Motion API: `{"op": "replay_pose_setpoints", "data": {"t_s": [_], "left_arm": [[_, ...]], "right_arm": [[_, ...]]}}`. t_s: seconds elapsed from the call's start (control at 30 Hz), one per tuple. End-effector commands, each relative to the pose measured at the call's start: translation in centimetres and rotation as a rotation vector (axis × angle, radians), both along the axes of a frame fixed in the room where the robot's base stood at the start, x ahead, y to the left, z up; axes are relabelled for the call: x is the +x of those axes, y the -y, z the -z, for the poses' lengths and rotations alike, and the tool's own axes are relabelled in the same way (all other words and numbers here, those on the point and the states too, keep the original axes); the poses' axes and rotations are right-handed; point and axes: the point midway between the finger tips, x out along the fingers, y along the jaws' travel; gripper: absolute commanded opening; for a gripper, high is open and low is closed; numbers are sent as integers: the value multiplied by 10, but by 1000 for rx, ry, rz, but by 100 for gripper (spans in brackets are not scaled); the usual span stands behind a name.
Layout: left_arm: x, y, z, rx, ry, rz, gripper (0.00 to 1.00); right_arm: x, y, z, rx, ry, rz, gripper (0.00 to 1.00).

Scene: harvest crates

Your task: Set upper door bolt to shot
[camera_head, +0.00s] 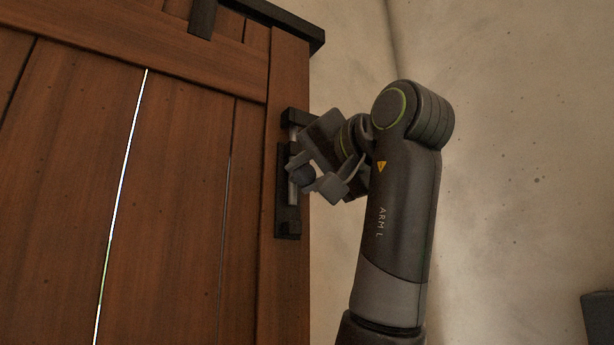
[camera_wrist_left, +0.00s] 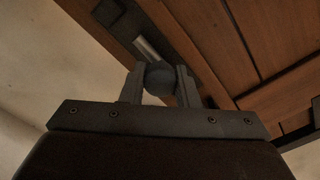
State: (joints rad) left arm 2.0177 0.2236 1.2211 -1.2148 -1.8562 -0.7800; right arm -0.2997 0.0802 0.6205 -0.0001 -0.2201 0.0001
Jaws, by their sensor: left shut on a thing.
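The upper door bolt (camera_head: 292,192) is a metal rod in a dark bracket, mounted upright near the right edge of a brown wooden door (camera_head: 180,200). My left gripper (camera_head: 308,174) is at the bolt and shut on its round dark knob. The left wrist view shows the knob (camera_wrist_left: 159,79) between the two fingers, with part of the bright rod (camera_wrist_left: 148,48) beyond it. The gripper hides part of the rod and the bracket's upper middle. My right gripper is in neither view.
A dark frame piece (camera_head: 285,20) runs along the door's top right corner. A pale plaster wall (camera_head: 520,130) stands to the right of the door. A dark object (camera_head: 598,316) shows at the lower right edge. Light comes through a narrow gap between the door planks.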

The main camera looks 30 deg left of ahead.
Motion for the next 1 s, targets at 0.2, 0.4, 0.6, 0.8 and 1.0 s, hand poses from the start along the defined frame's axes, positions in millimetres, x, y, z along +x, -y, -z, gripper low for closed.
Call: {"op": "replay_pose_setpoints", "data": {"t_s": [0.2,0.4,0.6,0.8,1.0], "left_arm": [[-2,0,-6,11,10,1,50],[-1,0,-4,9,7,1,50],[-4,8,-3,9,7,4,50],[-18,44,-3,11,7,6,50],[-38,90,-4,12,7,6,50]], "right_arm": [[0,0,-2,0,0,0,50],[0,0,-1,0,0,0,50],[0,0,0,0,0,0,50],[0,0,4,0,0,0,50],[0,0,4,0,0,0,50]]}}
